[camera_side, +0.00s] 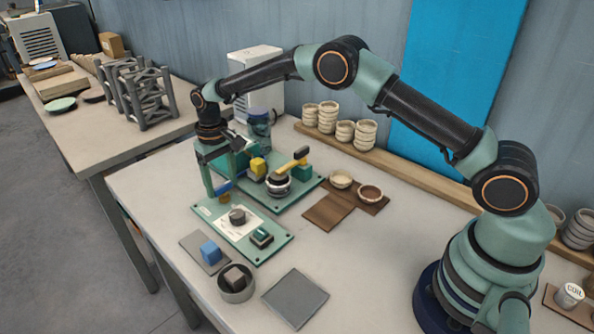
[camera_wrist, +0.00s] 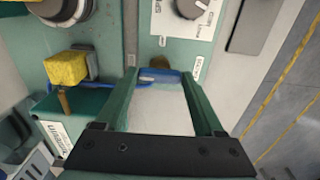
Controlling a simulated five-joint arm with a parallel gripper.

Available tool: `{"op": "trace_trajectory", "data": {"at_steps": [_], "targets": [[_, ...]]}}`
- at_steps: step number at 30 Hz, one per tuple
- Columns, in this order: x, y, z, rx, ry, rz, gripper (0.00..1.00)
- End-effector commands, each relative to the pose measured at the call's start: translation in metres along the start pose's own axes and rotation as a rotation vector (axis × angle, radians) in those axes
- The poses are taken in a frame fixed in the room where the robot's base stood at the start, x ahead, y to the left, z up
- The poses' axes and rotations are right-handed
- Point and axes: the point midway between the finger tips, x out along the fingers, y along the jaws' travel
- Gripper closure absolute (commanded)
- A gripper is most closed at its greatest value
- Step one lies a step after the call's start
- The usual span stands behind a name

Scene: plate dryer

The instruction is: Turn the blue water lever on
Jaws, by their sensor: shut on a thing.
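The blue water lever (camera_side: 224,186) sits by the far-left edge of the green station on the table. In the wrist view the blue lever (camera_wrist: 150,76) lies across between my two fingertips, in front of a brown round fitting (camera_wrist: 160,63). My gripper (camera_side: 215,191) points down at the lever in the side view, with one finger on the near left side. In the wrist view my gripper (camera_wrist: 159,78) has its green fingers apart by the lever's width, shut on it. The lever's exact angle is hard to tell, as the fingers cover its ends.
A yellow block (camera_wrist: 66,68) stands just left of my fingers; it also shows in the side view (camera_side: 258,166). A panel with a grey knob (camera_side: 237,216) is close in front.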

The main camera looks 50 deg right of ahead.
Motion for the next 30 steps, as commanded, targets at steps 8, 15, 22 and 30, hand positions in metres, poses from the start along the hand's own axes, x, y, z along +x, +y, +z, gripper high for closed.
{"op": "trace_trajectory", "data": {"at_steps": [8,15,22,30], "targets": [[-0.001,0.000,0.000,-0.008,0.000,0.000,0.86],[-0.001,0.000,0.000,-0.007,0.001,0.000,0.00],[-0.003,0.000,0.000,-0.005,0.001,0.000,0.00],[-0.043,0.000,-0.001,-0.005,0.006,-0.001,0.00]]}}
